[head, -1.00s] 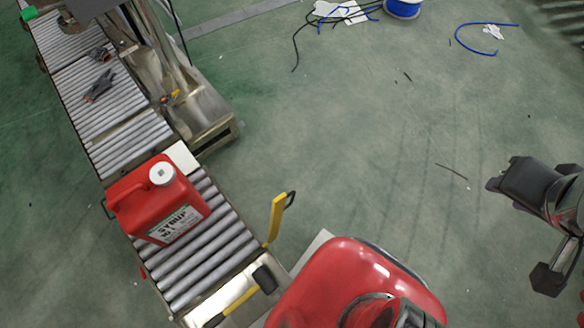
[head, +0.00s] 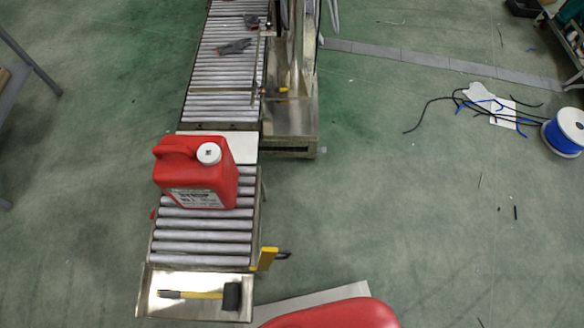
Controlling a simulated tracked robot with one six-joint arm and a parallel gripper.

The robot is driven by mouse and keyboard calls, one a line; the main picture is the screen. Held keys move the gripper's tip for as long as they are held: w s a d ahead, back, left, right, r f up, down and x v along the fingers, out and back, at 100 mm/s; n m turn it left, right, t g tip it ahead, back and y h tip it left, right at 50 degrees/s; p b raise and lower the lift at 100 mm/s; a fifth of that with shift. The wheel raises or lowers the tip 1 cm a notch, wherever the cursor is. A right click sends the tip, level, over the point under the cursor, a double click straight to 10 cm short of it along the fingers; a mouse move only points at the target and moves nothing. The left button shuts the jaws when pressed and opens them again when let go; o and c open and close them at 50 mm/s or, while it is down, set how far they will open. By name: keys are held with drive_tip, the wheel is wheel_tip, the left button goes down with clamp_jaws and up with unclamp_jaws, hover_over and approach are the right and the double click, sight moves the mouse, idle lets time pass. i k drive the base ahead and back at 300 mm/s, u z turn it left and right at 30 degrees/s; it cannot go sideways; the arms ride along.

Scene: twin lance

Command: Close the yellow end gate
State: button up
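The yellow end gate (head: 266,259) is at the near right corner of the roller conveyor (head: 203,249) in the head view. It shows as a short yellow piece with a black handle (head: 283,255) pointing right. It sits beside the corner and does not lie across the conveyor's end. Seen from above, its exact angle is hard to tell. A red jug with a white cap (head: 204,181) stands on the rollers behind the end. My gripper is outside the view.
A hammer with a yellow and black handle (head: 202,295) lies on the metal plate (head: 190,279) at the conveyor's near end. A metal frame (head: 292,120) stands beside the farther rollers. A blue cable spool (head: 566,132) and loose cables lie at right. The floor between is mostly clear.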

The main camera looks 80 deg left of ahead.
sight(268, 254)
drive_tip(key=i, duration=0.55)
drive_tip(key=u, duration=2)
drive_tip(key=i, duration=0.3)
drive_tip(key=u, duration=1)
